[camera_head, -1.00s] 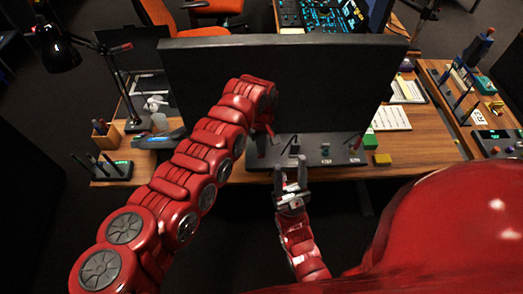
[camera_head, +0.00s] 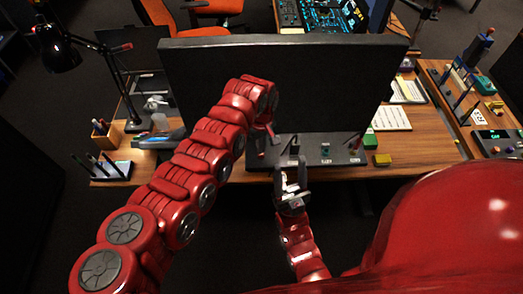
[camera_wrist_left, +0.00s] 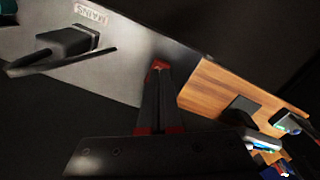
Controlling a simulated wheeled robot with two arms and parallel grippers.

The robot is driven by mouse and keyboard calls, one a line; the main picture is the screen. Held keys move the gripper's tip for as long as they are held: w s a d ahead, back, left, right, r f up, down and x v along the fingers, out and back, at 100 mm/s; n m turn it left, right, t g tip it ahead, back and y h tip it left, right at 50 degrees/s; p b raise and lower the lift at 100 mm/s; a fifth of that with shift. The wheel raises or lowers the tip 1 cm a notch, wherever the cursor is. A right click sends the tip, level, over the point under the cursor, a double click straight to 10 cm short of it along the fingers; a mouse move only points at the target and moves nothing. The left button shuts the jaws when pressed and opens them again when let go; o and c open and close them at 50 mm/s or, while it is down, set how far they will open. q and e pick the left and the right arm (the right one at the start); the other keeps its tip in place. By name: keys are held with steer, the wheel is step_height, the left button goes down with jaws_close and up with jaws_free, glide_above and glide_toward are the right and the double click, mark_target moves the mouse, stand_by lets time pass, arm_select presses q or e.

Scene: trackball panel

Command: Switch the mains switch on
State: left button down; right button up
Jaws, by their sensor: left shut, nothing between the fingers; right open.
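The mains switch (camera_wrist_left: 70,42) shows in the left wrist view as a dark block with a long lever, beside a MAINS label (camera_wrist_left: 90,12) on the grey panel (camera_wrist_left: 120,60). In the head view a dark part near the panel's middle, probably this switch (camera_head: 294,148), stands just above my right gripper. My left gripper (camera_wrist_left: 160,66) is shut and empty over the panel, apart from the switch in the wrist view. In the head view it (camera_head: 266,138) is partly hidden by its own arm. My right gripper (camera_head: 291,166) is open and empty at the panel's front edge.
A large dark monitor (camera_head: 330,80) stands behind the panel. Two more labelled controls (camera_head: 326,150) sit to the right on the panel. A yellow block (camera_head: 382,160) and a green block (camera_head: 369,139) lie right of it. A pen stand (camera_head: 110,168) is at left.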

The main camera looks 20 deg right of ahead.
arm_select(q)
steer(key=shift+f+b, duration=0.8)
steer(key=shift+f, duration=0.25)
stand_by(0.4)
steer(key=shift+r, duration=0.2)
step_height(320, 180, up, 2)
steer(key=shift+p, duration=0.8)
step_height(320, 180, up, 2)
steer(key=shift+r+p, duration=0.15)
steer(key=shift+p, duration=0.25)
steer(key=shift+r, duration=1.25)
steer(key=shift+f, duration=0.1)
